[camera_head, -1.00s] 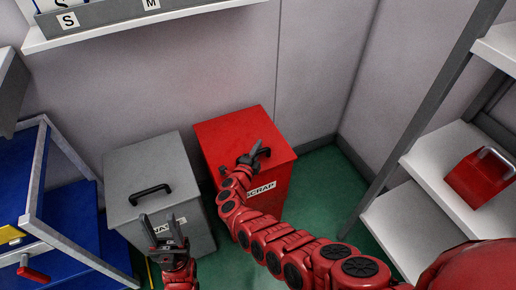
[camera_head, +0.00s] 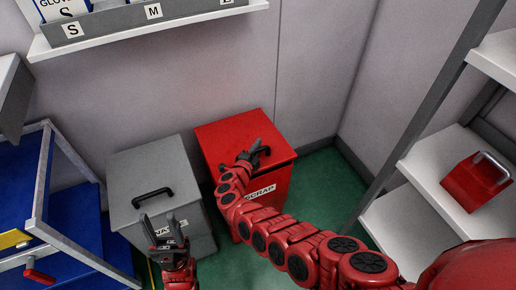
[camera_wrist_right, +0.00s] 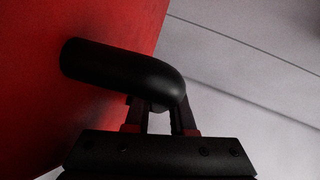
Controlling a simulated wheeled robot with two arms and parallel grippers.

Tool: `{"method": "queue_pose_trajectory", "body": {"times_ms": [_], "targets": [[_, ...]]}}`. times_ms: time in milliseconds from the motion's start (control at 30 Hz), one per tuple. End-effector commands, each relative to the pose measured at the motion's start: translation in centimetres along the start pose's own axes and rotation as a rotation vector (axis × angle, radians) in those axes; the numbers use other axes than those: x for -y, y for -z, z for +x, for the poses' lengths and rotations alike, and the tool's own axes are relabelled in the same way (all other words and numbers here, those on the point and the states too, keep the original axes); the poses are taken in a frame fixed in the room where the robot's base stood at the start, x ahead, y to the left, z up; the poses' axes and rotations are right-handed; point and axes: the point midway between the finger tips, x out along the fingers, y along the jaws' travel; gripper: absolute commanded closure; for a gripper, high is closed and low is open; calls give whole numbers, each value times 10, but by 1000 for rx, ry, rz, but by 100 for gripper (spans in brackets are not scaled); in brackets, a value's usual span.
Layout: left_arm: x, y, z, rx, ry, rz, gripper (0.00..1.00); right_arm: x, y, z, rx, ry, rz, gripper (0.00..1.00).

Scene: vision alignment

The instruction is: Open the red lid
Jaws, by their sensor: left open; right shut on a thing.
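The red bin labelled SCRAP (camera_head: 268,190) stands on the green floor against the wall. Its red lid (camera_head: 222,140) looks closed in the head view and carries a black handle. My right gripper (camera_head: 254,150) is at this handle and shut on it. In the right wrist view the black handle (camera_wrist_right: 125,72) runs to the fingers of the right gripper (camera_wrist_right: 158,115), with the red lid surface (camera_wrist_right: 40,110) behind it. My left gripper (camera_head: 162,228) is open and empty, in front of the grey bin.
A grey bin (camera_head: 150,170) with a black handle stands left of the red bin. A blue cart (camera_head: 75,240) is at the far left. A shelf rack (camera_head: 430,165) with a red box (camera_head: 474,182) is at the right. A wall shelf (camera_head: 150,18) is above.

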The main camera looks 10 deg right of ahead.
Motion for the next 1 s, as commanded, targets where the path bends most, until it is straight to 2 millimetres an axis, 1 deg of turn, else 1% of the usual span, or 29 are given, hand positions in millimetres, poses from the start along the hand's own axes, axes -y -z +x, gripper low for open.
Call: {"method": "queue_pose_trajectory", "body": {"times_ms": [33,100,233,367,467,600,800,1000], "targets": [[1,2,14,0,0,0,50,20,3,1,-2,-13,-18,100],[1,4,22,0,0,0,50,32,2,1,-2,-42,-51,100],[2,5,30,0,0,0,50,54,-1,3,-3,-100,-112,100],[2,5,30,0,0,0,50,73,-6,6,-4,-158,-168,100],[1,4,24,0,0,0,50,84,-9,8,-4,-200,-210,100],[0,2,11,0,0,0,50,100,-15,13,-7,-247,-255,100],[-1,-2,-12,0,0,0,50,115,-21,18,-7,-308,-310,100],[-1,-5,-29,0,0,0,50,127,-24,22,-6,-347,-345,100]]}}
